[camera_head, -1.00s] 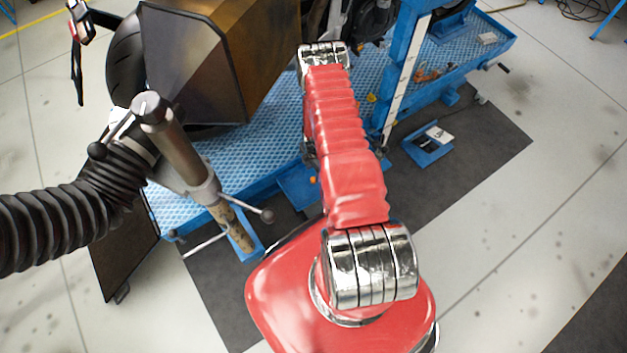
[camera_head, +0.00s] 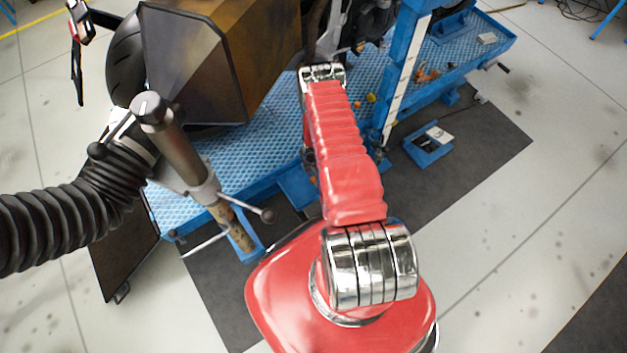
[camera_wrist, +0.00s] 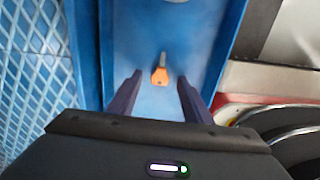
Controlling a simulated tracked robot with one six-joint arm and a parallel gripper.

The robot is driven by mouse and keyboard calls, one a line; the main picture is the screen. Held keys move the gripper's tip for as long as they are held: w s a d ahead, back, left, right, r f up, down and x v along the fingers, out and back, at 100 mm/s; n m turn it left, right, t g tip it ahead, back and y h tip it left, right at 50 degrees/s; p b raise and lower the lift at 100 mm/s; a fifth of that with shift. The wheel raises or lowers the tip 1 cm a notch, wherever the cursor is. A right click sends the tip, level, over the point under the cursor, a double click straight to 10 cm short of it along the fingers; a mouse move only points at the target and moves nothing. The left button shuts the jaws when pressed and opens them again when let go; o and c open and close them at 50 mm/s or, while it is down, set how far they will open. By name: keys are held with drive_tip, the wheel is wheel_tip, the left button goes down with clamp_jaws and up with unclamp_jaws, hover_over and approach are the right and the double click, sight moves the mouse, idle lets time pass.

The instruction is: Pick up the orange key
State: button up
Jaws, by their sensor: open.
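The orange key (camera_wrist: 160,75) shows in the wrist view, lying on a blue surface (camera_wrist: 135,30). Its orange head faces my gripper and its thin shank points away. My gripper (camera_wrist: 160,80) is open, with one dark finger on each side of the key. The key appears between the fingertips, a little beyond them in the picture; the remaining gap to it is hard to judge. In the head view my red arm (camera_head: 340,150) reaches over the blue lift, and its far end hides the gripper and the key.
A blue patterned platform (camera_head: 255,135) lies under a motorcycle with a dark box (camera_head: 195,55). A blue post (camera_head: 405,65) stands right of my arm. A black ribbed hose (camera_head: 60,225) and metal nozzle are at left. A blue tray (camera_head: 428,150) sits on the mat.

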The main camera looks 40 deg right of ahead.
sight(313, 179)
drive_tip(key=shift+f, duration=0.4)
drive_tip(key=shift+c, duration=0.7)
drive_tip(key=c, duration=1)
drive_tip(key=shift+r, duration=0.15)
wheel_tip(313, 179, up, 10)
drive_tip(key=shift+s, duration=0.1)
idle(0.8)
